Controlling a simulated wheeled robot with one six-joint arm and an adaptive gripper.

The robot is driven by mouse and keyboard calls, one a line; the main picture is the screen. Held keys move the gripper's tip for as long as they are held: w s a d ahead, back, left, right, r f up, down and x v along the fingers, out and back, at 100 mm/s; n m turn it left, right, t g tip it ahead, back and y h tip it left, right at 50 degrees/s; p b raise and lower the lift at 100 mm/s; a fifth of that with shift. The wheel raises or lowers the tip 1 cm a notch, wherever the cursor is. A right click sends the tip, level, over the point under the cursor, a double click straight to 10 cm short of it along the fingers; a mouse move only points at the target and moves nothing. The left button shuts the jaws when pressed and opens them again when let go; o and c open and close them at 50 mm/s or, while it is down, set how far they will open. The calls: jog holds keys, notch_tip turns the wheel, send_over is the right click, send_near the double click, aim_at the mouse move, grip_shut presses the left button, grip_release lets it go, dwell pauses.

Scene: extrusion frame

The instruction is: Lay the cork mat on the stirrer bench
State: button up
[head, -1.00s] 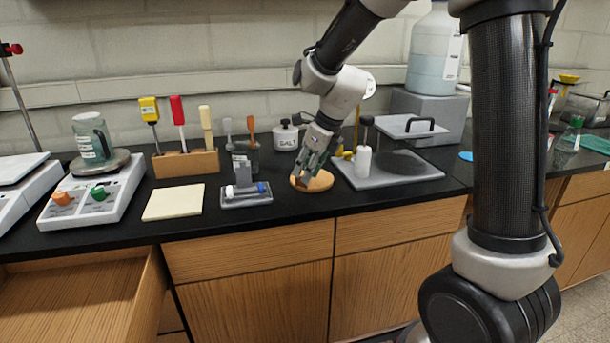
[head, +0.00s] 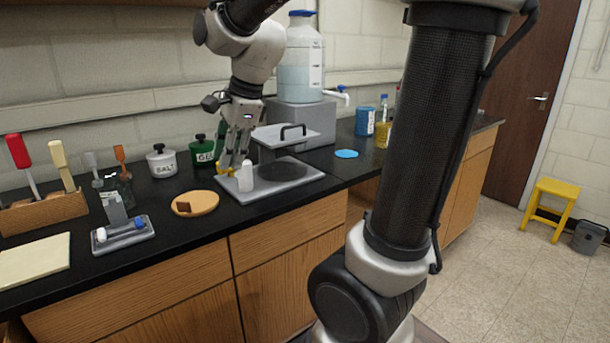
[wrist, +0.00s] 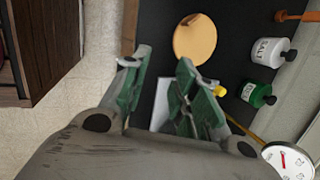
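A round tan disc (head: 207,205), which looks like the cork mat, lies flat on the black counter, with a small brown block (head: 183,206) near its left edge. In the wrist view the disc (wrist: 195,42) is ahead of my fingers, beyond their tips. My gripper (head: 236,158) is right of the disc, over the left back part of a grey tray. In the wrist view my gripper (wrist: 158,66) has its green-padded fingers apart, with nothing held between them. No stirrer shows in the current views, so I cannot point out the stirrer bench.
The grey tray (head: 300,181) holds a white bottle (head: 246,176) and a dark round patch. Salt (head: 161,161) and green (head: 202,150) jars stand behind. A tool rack (head: 45,210), small grey holder (head: 124,240) and cream pad (head: 35,262) are left. Open counter surrounds the blue disc (head: 346,154).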

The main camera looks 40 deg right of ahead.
jog(key=s+d+f+n+h, duration=0.1)
jog(key=s+d+n, duration=0.3)
jog(key=s+n, duration=0.5)
jog(key=s+d+n+h, duration=0.1)
jog(key=s+d+n, duration=0.4)
jog(key=s+n, duration=0.3)
jog(key=shift+s+f+n+t, duration=0.3)
jog(key=shift+s+f+n, duration=0.1)
jog(key=shift+n, duration=0.6)
